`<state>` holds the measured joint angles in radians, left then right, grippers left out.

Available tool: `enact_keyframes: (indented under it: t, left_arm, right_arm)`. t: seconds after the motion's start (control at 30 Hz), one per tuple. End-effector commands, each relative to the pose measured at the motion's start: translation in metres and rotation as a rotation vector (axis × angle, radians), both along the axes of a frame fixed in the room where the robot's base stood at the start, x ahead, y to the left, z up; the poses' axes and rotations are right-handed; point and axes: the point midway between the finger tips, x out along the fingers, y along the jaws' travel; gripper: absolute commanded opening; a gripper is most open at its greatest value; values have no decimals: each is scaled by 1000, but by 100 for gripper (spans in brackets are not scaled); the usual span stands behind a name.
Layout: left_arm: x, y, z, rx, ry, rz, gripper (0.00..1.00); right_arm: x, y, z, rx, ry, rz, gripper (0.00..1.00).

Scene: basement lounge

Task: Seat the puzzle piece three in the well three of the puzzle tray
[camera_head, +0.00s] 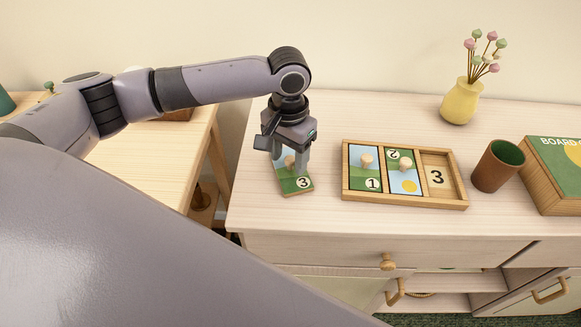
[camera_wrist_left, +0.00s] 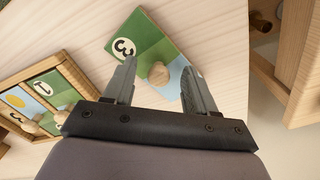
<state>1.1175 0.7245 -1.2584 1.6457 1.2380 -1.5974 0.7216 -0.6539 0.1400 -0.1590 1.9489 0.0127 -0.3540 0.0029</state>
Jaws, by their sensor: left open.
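Puzzle piece three (camera_head: 297,184) is a green picture tile with a wooden knob and a "3"; it lies on the dresser top left of the tray. In the left wrist view the piece (camera_wrist_left: 146,45) has its knob (camera_wrist_left: 158,73) between my fingers. My left gripper (camera_head: 289,160) is open over the piece, a finger on each side of the knob, with a gap showing. The wooden puzzle tray (camera_head: 405,202) holds pieces one (camera_head: 363,181) and two (camera_head: 409,185). Well three (camera_head: 437,178), at its right end, is empty and shows a printed "3". My right gripper is not in view.
A brown cup (camera_head: 497,167) stands just right of the tray, with a board game box (camera_head: 557,170) beyond it. A yellow vase with flowers (camera_head: 460,102) stands at the back. The dresser top between piece three and the tray is clear.

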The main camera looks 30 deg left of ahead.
Motion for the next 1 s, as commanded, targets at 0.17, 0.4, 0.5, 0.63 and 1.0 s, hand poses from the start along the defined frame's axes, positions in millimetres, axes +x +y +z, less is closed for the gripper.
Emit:
enact_keyframes:
  t: [0.17, 0.4, 0.5, 0.63, 1.0]
  left_arm:
    - [0, 0, -5, 0, -2, -1, 56]
    - [0, -1, -5, 0, -2, -2, 17]
    - [0, -1, -5, 0, -2, -2, 0]
    - [0, -1, -5, -1, -2, -2, 0]
    - [1, -1, 13, -3, -4, -2, 0]
  right_arm:
    - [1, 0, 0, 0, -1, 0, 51]
    - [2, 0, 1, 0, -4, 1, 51]
    - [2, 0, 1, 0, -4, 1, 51]
    - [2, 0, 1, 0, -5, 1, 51]
    - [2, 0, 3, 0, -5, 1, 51]
